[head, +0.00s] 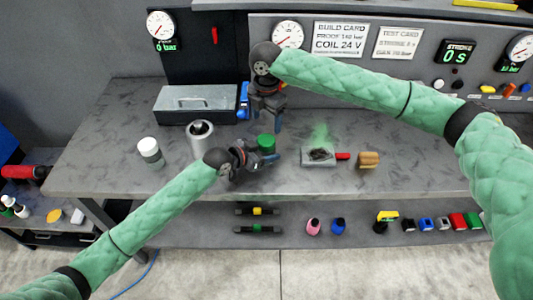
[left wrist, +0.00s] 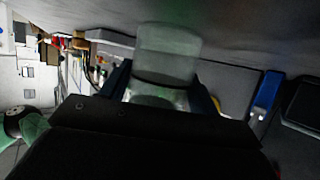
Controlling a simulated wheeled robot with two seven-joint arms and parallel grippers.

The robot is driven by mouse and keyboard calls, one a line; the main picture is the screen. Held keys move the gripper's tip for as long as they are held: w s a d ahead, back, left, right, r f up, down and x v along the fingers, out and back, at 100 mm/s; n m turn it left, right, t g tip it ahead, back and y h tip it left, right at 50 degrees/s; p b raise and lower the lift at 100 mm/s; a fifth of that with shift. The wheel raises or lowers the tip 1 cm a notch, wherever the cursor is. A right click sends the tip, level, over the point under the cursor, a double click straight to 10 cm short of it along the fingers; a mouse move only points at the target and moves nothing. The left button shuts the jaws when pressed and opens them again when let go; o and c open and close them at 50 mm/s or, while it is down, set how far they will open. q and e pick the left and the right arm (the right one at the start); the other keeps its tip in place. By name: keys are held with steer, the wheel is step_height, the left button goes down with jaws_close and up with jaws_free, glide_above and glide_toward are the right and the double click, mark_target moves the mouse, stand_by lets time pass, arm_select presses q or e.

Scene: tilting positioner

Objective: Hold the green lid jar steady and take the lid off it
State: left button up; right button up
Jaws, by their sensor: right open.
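The jar with the green lid (head: 266,142) stands on the grey bench in the head view, its body mostly hidden by my left gripper. In the left wrist view its clear, greyish body (left wrist: 167,48) shows between the two fingers, which appear to touch it on both sides. My left gripper (head: 262,158) is shut on the jar from the front left. My right gripper (head: 265,121) is open and empty, pointing down above and just behind the green lid, apart from it as far as I can tell. The lid sits on the jar.
A grey metal box (head: 195,104), a steel cup (head: 200,140) and a white-topped jar (head: 149,150) stand to the left. The bench's front right is clear.

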mark_target(266, 139)
arm_select(q)
jaws_close()
arm_select(e)
steer(key=shift+a, duration=0.1)
steer(key=m, duration=0.3)
steer(key=shift+m, duration=0.4)
steer(key=m, duration=1.6)
steer(key=shift+m, duration=0.3)
steer(key=m, duration=0.5)
steer(key=shift+r+m, duration=0.1)
steer(key=shift+m, duration=0.3)
steer(key=m, duration=0.5)
steer(key=shift+s, duration=0.1)
steer(key=m, duration=0.4)
steer(key=shift+m, duration=0.3)
steer(key=shift+f, duration=4.05)
steer(key=c, duration=1)
